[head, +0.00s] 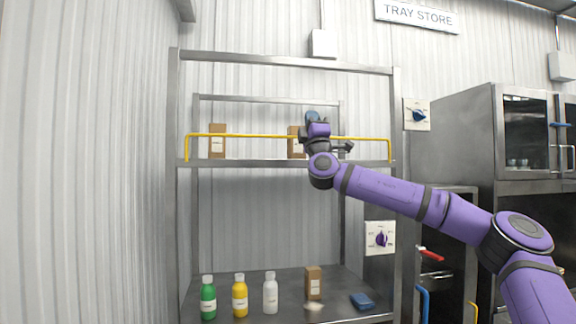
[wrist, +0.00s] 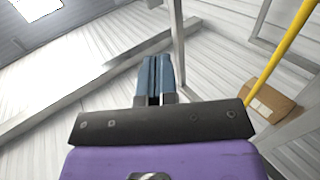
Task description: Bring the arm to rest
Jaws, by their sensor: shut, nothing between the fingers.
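My purple arm reaches from the lower right up to the shelf rack in the head view. My gripper (head: 312,117) is raised just in front of the upper shelf, near its yellow rail. In the wrist view my gripper (wrist: 155,75) shows its two blue fingers side by side, shut, with nothing between them. The fingers point up toward the wall and ceiling and touch nothing that I can see.
The metal rack's upper shelf (head: 260,163) has a yellow rail (head: 265,136) and brown boxes (head: 217,142). Below stand green (head: 208,300), yellow (head: 239,298) and white (head: 270,295) bottles, a box (head: 314,283) and a blue item (head: 362,301). Steel cabinets (head: 465,140) stand right.

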